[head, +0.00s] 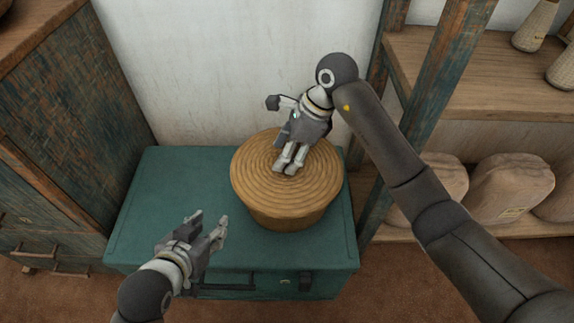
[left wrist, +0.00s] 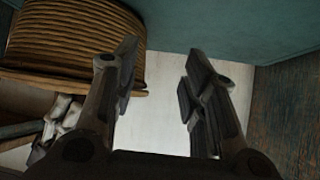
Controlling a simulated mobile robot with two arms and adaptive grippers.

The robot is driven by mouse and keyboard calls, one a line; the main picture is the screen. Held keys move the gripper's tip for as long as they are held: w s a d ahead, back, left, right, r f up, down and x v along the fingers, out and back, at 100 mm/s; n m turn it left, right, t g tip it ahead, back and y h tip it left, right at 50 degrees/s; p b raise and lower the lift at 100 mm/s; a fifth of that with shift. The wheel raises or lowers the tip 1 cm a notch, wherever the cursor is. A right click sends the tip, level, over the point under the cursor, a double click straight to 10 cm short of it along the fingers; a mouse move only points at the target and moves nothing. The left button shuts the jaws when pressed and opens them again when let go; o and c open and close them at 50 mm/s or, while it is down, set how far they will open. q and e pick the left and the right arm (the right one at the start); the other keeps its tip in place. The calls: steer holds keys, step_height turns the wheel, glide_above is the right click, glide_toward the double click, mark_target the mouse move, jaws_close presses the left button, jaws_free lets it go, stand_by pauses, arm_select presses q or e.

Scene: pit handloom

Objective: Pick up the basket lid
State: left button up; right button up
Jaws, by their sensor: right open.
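The basket lid (head: 252,170) is a round, tan disc of coiled rings, lying flat on top of the woven basket (head: 285,214). The basket's coiled side also shows in the left wrist view (left wrist: 70,40). My right gripper (head: 285,168) points down over the middle of the lid, its fingers open but near each other; I cannot tell whether the tips touch the lid. It hides the lid's centre. My left gripper (head: 210,219) is open and empty, to the left of the basket and apart from it. Its two spread fingers show in the left wrist view (left wrist: 158,70).
The basket stands on a teal chest (head: 160,190) with free room on its left. A worn wooden cabinet (head: 60,120) is at the left, a white wall behind. A shelf (head: 480,75) with bundles and cones is at the right, its post close to the basket.

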jaws_close()
stand_by(0.3)
